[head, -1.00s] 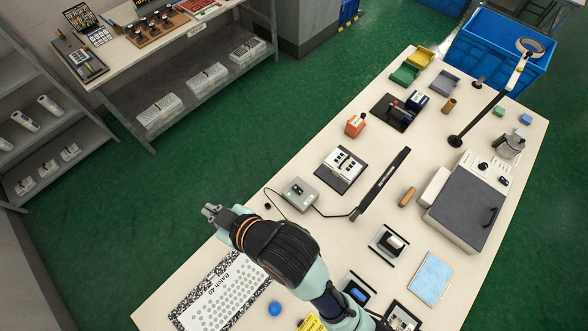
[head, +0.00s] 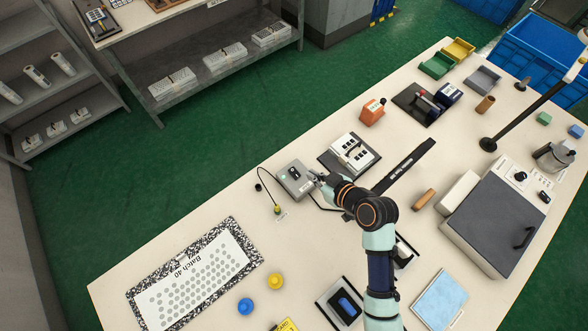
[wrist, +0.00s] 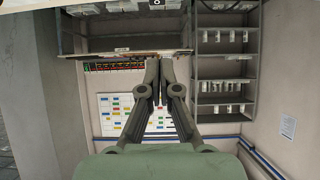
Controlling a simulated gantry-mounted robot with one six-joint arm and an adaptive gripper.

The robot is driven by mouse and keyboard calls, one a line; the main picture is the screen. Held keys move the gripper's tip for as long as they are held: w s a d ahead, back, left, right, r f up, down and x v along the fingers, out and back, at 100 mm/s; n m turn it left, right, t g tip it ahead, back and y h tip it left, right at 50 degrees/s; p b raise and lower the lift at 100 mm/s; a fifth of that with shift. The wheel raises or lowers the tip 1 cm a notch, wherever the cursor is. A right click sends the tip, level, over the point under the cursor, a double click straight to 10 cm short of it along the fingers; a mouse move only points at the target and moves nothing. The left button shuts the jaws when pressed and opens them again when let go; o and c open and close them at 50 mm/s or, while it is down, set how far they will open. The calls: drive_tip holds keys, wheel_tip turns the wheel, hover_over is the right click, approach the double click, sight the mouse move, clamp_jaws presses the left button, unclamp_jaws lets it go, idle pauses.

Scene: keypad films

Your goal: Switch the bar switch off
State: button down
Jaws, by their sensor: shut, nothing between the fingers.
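A grey switch box (head: 293,180) with dark controls and a small green light stands on the table, left of centre in the head view. A cable runs from its side towards a long black bar (head: 404,167) lying to the right. I take this box to be the bar switch; its lever position is too small to tell. My gripper (head: 316,179) is at the box's right edge, and contact cannot be told. In the wrist view my gripper (wrist: 160,62) has its fingers together and empty, with the box out of sight.
A white switch panel (head: 354,152) on a dark base stands just behind my gripper. A small yellow-green plug (head: 277,209) lies in front of the box. Table between is clear.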

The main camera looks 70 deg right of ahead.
drive_tip(key=b, duration=0.2)
hover_over(294, 173)
drive_tip(key=s, duration=0.1)
drive_tip(key=f, duration=0.5)
drive_tip(key=shift+a+f, duration=0.15)
drive_tip(key=shift+a, duration=0.2)
drive_tip(key=f, duration=0.3)
drive_tip(key=shift+w+d+f+b, duration=0.25)
drive_tip(key=shift+w+b, duration=0.05)
drive_tip(key=shift+w, duration=0.1)
drive_tip(key=shift+w+d+f, duration=0.1)
drive_tip(key=shift+w+f, duration=0.05)
drive_tip(key=shift+f, duration=0.1)
drive_tip(key=shift+r, duration=0.1)
drive_tip(key=shift+w+p, duration=0.1)
drive_tip(key=shift+p, duration=0.8)
drive_tip(key=shift+f+b, duration=0.3)
drive_tip(key=shift+b, duration=0.15)
